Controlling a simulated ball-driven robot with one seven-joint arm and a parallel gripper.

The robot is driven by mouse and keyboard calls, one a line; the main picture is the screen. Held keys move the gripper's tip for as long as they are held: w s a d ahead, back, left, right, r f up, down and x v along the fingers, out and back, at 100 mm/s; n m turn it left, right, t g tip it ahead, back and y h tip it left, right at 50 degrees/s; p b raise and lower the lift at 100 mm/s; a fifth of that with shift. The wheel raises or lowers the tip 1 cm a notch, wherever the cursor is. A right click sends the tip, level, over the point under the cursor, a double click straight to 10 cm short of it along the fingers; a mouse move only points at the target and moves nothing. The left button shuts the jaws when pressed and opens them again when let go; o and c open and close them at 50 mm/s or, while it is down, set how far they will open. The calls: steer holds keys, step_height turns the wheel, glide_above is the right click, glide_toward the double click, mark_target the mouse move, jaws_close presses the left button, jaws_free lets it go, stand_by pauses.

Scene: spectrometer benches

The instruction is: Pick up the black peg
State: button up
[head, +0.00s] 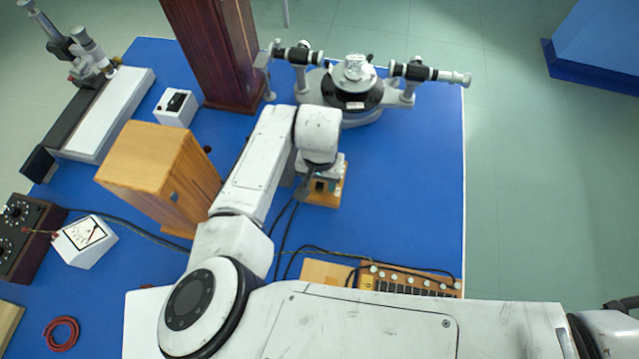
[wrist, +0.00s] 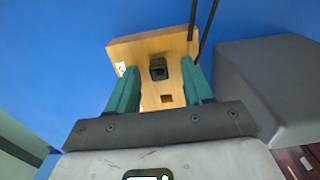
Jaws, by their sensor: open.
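The black peg (wrist: 158,69) is a small dark square-ended piece standing in a light wooden block (wrist: 150,45) in the wrist view. A small square hole shows in the block below the peg in that picture. My gripper (wrist: 160,78) is open, its two green fingers apart on either side of the peg's line of sight. I cannot tell how far the fingertips are above the peg. In the head view the wooden block (head: 330,196) sits on the blue bench under my wrist, which largely hides the peg and fingers.
Dark cables (head: 283,228) run from the block area to a wooden box with a row of terminals (head: 410,281). A spectrometer (head: 352,92) stands behind, a tall dark-wood case (head: 215,45) and a lighter wooden box (head: 160,172) to the left. Bench right of the block is clear.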

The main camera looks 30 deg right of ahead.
jaws_close()
stand_by(0.3)
steer(key=shift+r, duration=0.1)
steer(key=shift+r+b, duration=0.3)
steer(key=shift+r, duration=0.2)
steer(key=s+r, duration=1.4)
steer(key=r, duration=0.1)
steer(key=shift+b, duration=0.35)
